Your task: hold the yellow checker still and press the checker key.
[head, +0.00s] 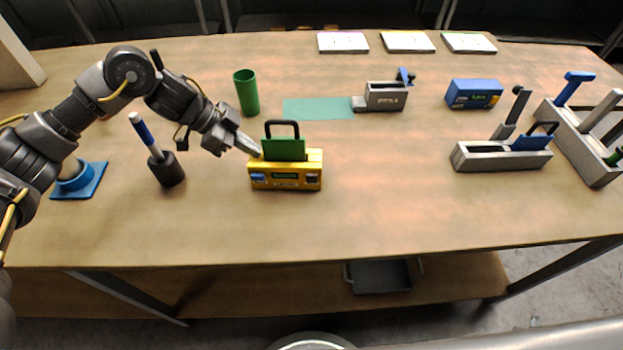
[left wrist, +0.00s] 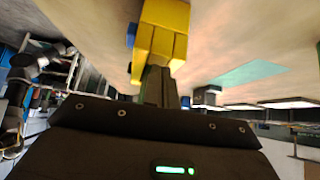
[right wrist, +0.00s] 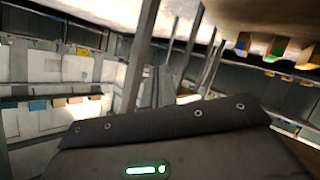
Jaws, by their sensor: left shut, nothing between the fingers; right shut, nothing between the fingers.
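The yellow checker (head: 286,184) stands on the table at centre left. A green plate with a black handle (head: 285,149) sits upright in its top. The left wrist view shows the checker (left wrist: 168,40) just beyond the fingertips. My right gripper (right wrist: 165,85) is shut and empty, away from the checker.
A pen holder (head: 168,170) stands left of the checker, below my left arm. A green cup (head: 247,93) stands behind it. A teal mat (head: 318,109), grey device (head: 385,96), blue box (head: 473,93) and grey slotted block (head: 500,157) lie rightward. The front centre table is clear.

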